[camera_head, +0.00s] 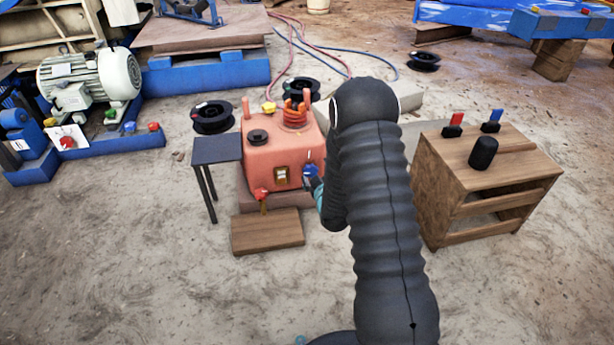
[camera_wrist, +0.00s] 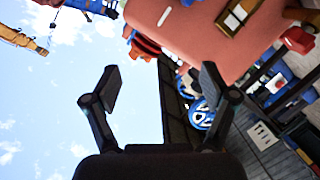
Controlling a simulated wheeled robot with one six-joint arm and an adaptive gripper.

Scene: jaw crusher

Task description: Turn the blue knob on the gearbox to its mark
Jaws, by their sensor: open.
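The gearbox (camera_head: 270,150) is a salmon-red housing in the middle of the head view. Its blue knob (camera_head: 311,170) is on the right part of its front, beside my arm. In the wrist view the gearbox (camera_wrist: 205,38) fills the upper right, with a white line (camera_wrist: 164,16) on its face. A blue piece (camera_wrist: 188,2) at the top edge is cut off and may be the knob. My gripper (camera_wrist: 160,85) is open, with nothing between its fingers. In the head view my gripper (camera_head: 309,184) is just below the knob, mostly hidden by my arm; contact cannot be told.
A small dark table (camera_head: 217,150) stands left of the gearbox, and a low wooden board (camera_head: 267,231) lies in front. A wooden crate (camera_head: 490,175) with a black cylinder stands to the right. A motor (camera_head: 90,78) on blue rails is at the left. The front left floor is clear.

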